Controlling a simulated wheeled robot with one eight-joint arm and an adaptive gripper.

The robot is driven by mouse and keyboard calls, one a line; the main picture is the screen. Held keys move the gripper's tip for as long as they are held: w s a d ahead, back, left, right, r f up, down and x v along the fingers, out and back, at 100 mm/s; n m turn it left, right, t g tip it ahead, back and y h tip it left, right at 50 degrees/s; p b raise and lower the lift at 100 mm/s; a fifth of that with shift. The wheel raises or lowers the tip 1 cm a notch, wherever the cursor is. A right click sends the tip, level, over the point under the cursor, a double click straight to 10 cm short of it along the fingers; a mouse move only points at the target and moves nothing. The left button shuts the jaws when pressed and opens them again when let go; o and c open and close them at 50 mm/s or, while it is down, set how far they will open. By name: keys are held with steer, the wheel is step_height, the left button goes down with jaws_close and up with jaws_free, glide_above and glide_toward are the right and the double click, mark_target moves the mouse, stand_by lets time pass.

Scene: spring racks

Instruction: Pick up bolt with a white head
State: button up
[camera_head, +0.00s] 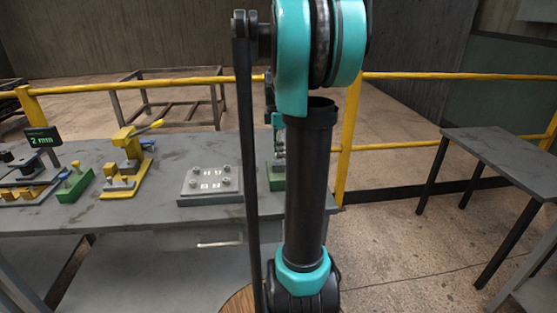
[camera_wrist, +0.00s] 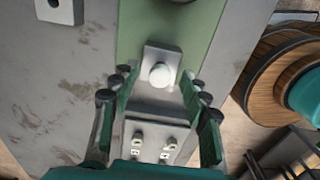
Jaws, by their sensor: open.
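In the wrist view, the bolt with a white head (camera_wrist: 161,76) stands on a grey block (camera_wrist: 158,53) on a green base (camera_wrist: 203,42). The white head shows from above, and its shaft is hidden beneath it. My gripper (camera_wrist: 156,87) is open, with its fingers to the left and right of the bolt in the picture. No contact with the bolt shows, and the height gap cannot be told. In the head view, the green base (camera_head: 276,184) is partly hidden behind my arm, and the bolt cannot be made out.
A grey plate with several bolts (camera_head: 210,198) lies left of the green base; it also shows between my fingers (camera_wrist: 152,152). A yellow clamp fixture (camera_head: 127,150) and a small green block (camera_head: 76,188) stand farther left on the table (camera_head: 160,227). A yellow rail (camera_head: 400,75) runs behind.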

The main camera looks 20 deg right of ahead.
jaws_close()
stand_by(0.4)
